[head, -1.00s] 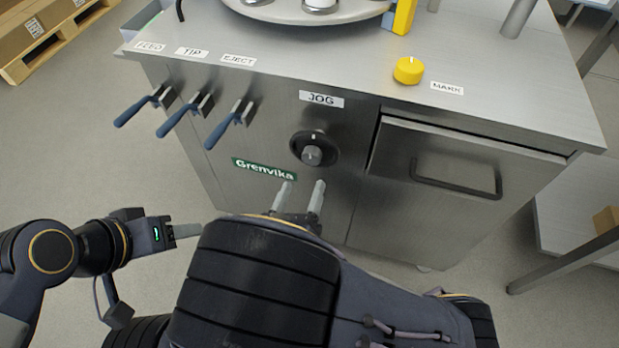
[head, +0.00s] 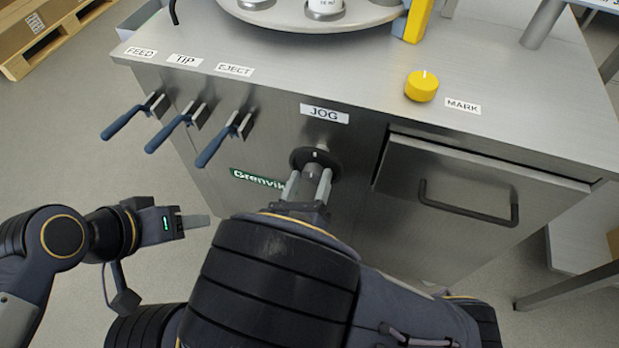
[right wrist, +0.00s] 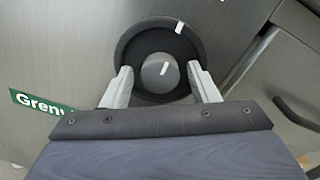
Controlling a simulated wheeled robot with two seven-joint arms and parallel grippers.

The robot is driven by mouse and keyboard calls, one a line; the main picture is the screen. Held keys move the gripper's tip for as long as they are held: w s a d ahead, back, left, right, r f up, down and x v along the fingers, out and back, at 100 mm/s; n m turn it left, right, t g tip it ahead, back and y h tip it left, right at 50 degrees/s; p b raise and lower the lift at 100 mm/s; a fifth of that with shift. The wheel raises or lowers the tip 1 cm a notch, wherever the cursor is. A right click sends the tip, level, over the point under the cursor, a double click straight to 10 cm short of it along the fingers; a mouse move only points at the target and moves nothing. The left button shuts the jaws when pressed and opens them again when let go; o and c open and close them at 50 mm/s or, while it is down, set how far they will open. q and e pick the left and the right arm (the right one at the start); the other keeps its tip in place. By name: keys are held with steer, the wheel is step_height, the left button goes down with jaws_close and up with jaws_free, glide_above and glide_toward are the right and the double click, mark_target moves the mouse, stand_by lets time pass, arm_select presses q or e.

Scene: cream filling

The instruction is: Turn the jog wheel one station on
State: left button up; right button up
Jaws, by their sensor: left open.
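The jog wheel (head: 316,155) is a black disc with a grey central knob on the cabinet front, below the JOG label (head: 324,113). In the right wrist view the black disc (right wrist: 132,50) has a white mark near its top, slightly right, and its knob (right wrist: 155,77) has a white line. My right gripper (head: 309,180) is at the wheel with its fingers on either side of the knob. In the right wrist view gaps show between the fingers (right wrist: 162,88) and the knob. My left gripper (head: 205,221) is open and empty, low at the left, away from the cabinet.
Blue-handled FEED, TIP and EJECT levers (head: 175,135) stick out left of the wheel. A drawer (head: 460,180) with a dark handle is to the right. A yellow knob (head: 421,86) and a round turntable (head: 310,20) are on top.

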steer(key=c, duration=0.8)
steer(key=shift+f+m, duration=0.1)
steer(key=shift+m, duration=0.3)
